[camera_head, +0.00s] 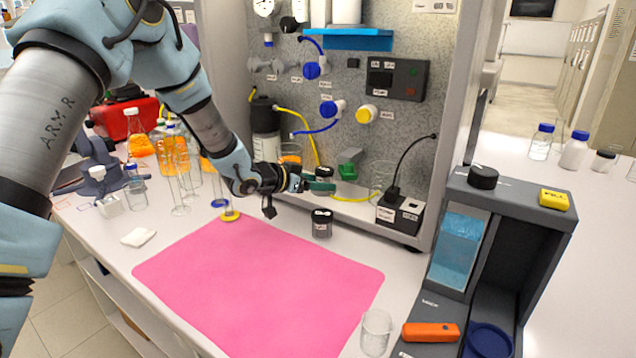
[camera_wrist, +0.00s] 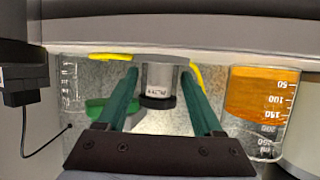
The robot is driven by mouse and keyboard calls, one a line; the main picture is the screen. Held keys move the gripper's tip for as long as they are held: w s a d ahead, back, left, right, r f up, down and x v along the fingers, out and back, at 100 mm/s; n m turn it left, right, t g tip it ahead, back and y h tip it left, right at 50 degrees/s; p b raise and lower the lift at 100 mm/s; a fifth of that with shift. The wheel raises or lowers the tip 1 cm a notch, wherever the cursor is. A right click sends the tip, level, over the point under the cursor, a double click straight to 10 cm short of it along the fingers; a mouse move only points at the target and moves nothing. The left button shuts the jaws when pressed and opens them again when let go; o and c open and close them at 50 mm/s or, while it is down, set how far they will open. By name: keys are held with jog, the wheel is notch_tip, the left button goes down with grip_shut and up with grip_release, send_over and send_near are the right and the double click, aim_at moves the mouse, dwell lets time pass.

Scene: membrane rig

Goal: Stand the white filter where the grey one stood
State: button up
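In the wrist view, a pale cylinder with a dark cap band and a small label, which I take as the white filter (camera_wrist: 160,77), is between my green fingertips. The grey filter (camera_head: 321,224), with a black cap, stands upright on the bench in front of the rig.
A beaker of orange liquid (camera_wrist: 258,112) stands beside my gripper. A pink mat (camera_head: 260,285) lies clear in front.

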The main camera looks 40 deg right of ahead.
jog(key=o, duration=0.3)
jog(key=b+v, duration=0.2)
jog(key=v, duration=0.9)
jog(key=shift+b, duration=0.35)
jog(key=shift+d, duration=0.1)
